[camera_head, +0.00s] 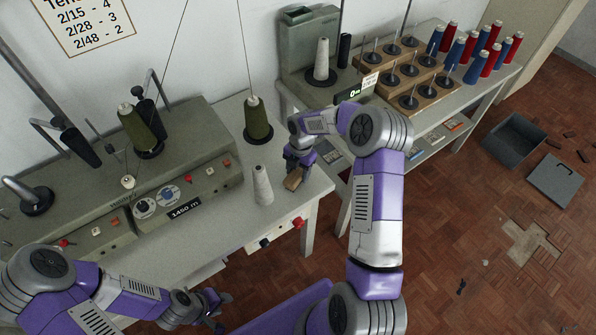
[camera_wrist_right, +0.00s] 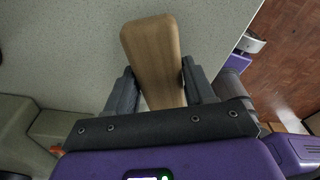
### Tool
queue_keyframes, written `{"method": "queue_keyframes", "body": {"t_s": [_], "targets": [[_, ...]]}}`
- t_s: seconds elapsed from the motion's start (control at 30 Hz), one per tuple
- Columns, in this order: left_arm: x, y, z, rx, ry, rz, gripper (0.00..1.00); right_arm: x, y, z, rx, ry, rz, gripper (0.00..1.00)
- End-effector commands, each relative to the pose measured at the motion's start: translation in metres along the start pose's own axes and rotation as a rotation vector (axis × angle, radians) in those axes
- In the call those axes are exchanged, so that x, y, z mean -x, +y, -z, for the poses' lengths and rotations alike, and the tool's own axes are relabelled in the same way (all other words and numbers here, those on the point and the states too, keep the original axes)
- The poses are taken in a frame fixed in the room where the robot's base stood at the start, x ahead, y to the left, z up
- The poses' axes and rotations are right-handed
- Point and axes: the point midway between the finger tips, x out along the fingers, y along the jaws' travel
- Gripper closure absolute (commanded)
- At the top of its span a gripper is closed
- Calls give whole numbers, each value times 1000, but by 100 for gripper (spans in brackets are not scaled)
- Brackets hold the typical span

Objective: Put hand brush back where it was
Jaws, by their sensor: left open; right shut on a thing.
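The hand brush shows as a light wooden block in the right wrist view (camera_wrist_right: 153,55), between the two dark fingers of my right gripper (camera_wrist_right: 160,88). In the head view my right gripper (camera_head: 297,172) is at the right end of the machine table (camera_head: 290,213), and the brush's wooden part (camera_head: 293,181) pokes out below it. I cannot tell whether the brush touches the table top. Its bristles are not visible. My left gripper (camera_head: 218,310) is open and empty at the bottom, near the front of the table.
A grey cone (camera_head: 263,185) stands just left of my right gripper. A green cone (camera_head: 257,122) stands behind it. The machine with dials (camera_head: 180,195) fills the table's left. A second table (camera_head: 455,105) with wooden spool racks (camera_head: 410,85) is at the right. An open grey box (camera_head: 513,140) lies on the floor.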

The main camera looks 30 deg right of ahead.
Motion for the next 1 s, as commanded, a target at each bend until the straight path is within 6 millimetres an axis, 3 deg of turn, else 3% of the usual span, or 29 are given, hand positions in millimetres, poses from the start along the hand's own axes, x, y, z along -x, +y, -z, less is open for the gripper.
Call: {"method": "queue_keyframes", "body": {"t_s": [0.07,0.1,0.27,0.53,0.67,1.0], "targets": [[-2,-1,0,0,0,0,57,-3,0,0,0,0,0,71],[-2,-1,0,0,0,0,57,-3,0,0,0,0,0,44],[-2,-1,0,0,0,0,57,-3,0,0,0,0,0,21],[-1,0,0,0,0,0,57,-2,0,0,0,0,0,21],[2,1,0,0,0,0,57,9,0,0,0,-1,-1,21],[14,5,-1,0,0,0,57,79,1,0,0,-3,-2,21]]}}
